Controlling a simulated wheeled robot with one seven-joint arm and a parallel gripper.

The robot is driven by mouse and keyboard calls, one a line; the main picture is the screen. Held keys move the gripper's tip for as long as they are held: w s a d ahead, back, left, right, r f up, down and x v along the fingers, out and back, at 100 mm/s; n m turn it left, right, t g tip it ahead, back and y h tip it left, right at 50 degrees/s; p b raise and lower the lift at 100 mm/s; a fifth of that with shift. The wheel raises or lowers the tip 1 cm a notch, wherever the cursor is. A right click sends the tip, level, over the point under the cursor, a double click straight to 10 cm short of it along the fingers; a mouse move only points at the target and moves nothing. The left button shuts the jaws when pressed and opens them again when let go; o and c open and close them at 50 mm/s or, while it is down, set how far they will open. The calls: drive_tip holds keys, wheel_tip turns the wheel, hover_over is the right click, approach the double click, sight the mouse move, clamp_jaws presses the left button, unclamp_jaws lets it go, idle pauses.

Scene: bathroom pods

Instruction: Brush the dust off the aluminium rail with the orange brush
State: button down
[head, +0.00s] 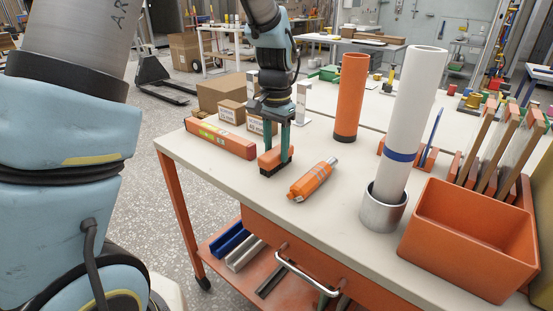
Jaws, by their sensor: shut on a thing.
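My gripper (275,155) points down over the left part of the workbench. Its teal fingers are shut on an orange block with a dark underside, which looks like the orange brush (269,161). The brush is at or just above the bench top; I cannot tell if it touches. No aluminium rail shows clearly under the brush. A silver-grey profile (245,256) lies on the lower shelf beside a blue one; I cannot tell if it is the rail. No dust can be made out.
An orange-and-silver tool (313,180) lies just right of the brush. A long orange box (220,138) and cardboard boxes (222,92) are left and behind. An orange cylinder (350,98), a white tube (410,120) in a metal cup and an orange bin (468,235) stand right.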

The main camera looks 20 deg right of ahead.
sight(276, 151)
drive_tip(key=shift+r+p, duration=2.95)
drive_tip(key=shift+r, duration=0.55)
